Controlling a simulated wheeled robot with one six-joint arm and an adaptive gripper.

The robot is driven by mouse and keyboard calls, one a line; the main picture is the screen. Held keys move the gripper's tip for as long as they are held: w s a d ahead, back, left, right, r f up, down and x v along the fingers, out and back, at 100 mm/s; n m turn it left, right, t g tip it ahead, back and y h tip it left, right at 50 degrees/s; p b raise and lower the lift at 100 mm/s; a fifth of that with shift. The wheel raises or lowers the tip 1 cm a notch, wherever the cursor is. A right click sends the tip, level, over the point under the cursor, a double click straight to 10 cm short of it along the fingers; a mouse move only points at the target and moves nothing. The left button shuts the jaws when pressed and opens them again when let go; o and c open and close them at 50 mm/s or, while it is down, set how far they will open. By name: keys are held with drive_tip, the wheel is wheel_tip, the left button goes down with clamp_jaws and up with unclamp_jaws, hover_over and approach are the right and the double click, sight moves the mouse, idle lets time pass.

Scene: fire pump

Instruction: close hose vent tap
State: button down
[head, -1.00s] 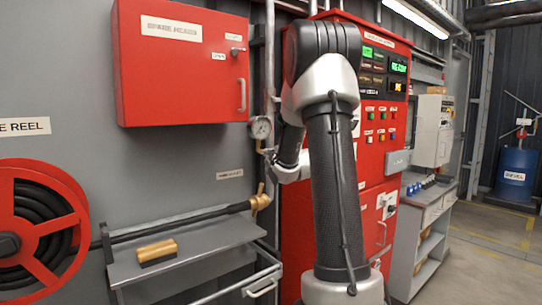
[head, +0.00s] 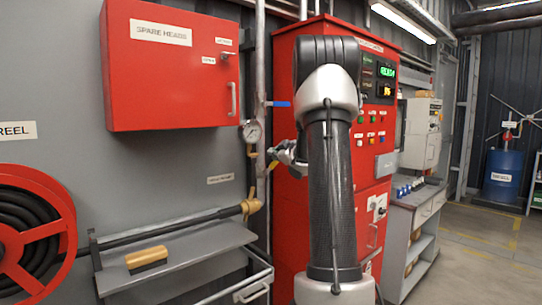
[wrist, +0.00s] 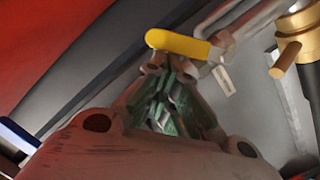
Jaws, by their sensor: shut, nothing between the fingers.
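A yellow lever handle (wrist: 180,46), which looks like the vent tap's, lies just beyond my fingertips in the wrist view. Its left end is close above them; I cannot tell whether they touch. The lever joins a grey metal pipe fitting on its right. In the head view a small yellow piece (head: 272,165) shows beside the pipe below the gauge. My gripper (wrist: 168,68) is shut and empty, its green-padded fingers together. In the head view my gripper (head: 276,153) is small, left of my arm, and partly hard to make out.
A pressure gauge (head: 252,132) and a blue lever (head: 281,104) are near the vertical pipe. A brass hose fitting (head: 251,206) is lower left; brass also shows in the wrist view (wrist: 285,55). The red cabinet (head: 283,75) stands behind my arm.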

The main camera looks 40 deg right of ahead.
drive_tip(key=shift+w+d+f+m+g+y, duration=0.15)
drive_tip(key=shift+d+f+m+y, duration=0.2)
drive_tip(key=shift+d+f+m, duration=0.55)
drive_tip(key=shift+s+d+f+m+g+y, duration=0.15)
drive_tip(key=shift+d+f+m+y, duration=0.2)
drive_tip(key=shift+d+f+m, duration=0.5)
drive_tip(key=shift+w+d+r, duration=0.1)
drive_tip(key=shift+d, duration=0.2)
